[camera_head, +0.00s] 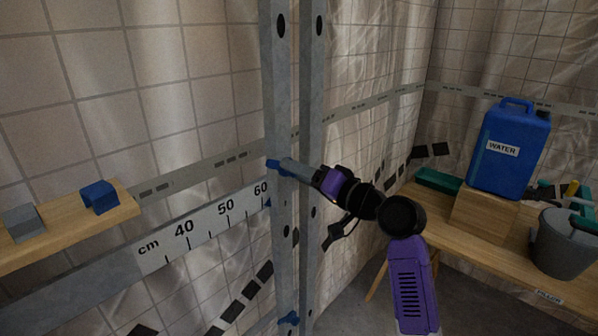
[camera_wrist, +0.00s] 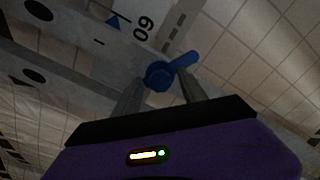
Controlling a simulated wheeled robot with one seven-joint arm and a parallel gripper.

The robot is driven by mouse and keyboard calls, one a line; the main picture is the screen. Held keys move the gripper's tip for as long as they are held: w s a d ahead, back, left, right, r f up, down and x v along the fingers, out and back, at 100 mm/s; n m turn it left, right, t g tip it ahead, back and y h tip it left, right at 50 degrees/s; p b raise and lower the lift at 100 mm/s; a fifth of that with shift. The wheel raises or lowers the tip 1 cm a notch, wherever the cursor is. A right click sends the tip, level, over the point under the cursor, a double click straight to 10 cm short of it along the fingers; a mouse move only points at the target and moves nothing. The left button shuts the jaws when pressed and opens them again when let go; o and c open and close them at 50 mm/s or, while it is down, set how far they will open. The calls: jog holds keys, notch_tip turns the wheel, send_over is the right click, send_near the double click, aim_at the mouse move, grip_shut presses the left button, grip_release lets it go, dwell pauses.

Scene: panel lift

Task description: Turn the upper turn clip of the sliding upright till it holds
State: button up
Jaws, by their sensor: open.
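The upper turn clip (camera_wrist: 158,76) is blue, with a round hub and a short lever (camera_wrist: 186,60) pointing up and to the right in the wrist view. In the head view its blue end (camera_head: 272,163) shows at the left edge of the grey metal upright (camera_head: 277,110). My gripper (camera_wrist: 160,86) is open, with one finger on each side of the hub; contact cannot be told. In the head view my gripper (camera_head: 284,165) reaches across the upright from the right, hiding most of the clip. A lower blue clip (camera_head: 289,318) sits near the upright's foot.
A second grey post (camera_head: 312,120) stands just right. A cm scale (camera_head: 205,228) runs left of the upright, with a blue pointer (camera_head: 267,203) near 60. A wooden shelf (camera_head: 125,203) holds blue and grey blocks. A bench at right bears a blue water can (camera_head: 510,155) and grey bucket (camera_head: 565,245).

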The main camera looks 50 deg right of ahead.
grip_shut()
jog(key=shift+b, duration=0.4)
jog(key=shift+a+n+b, duration=0.1)
jog(key=shift+n+b, duration=10.4)
jog(key=shift+n, duration=1.3)
grip_release()
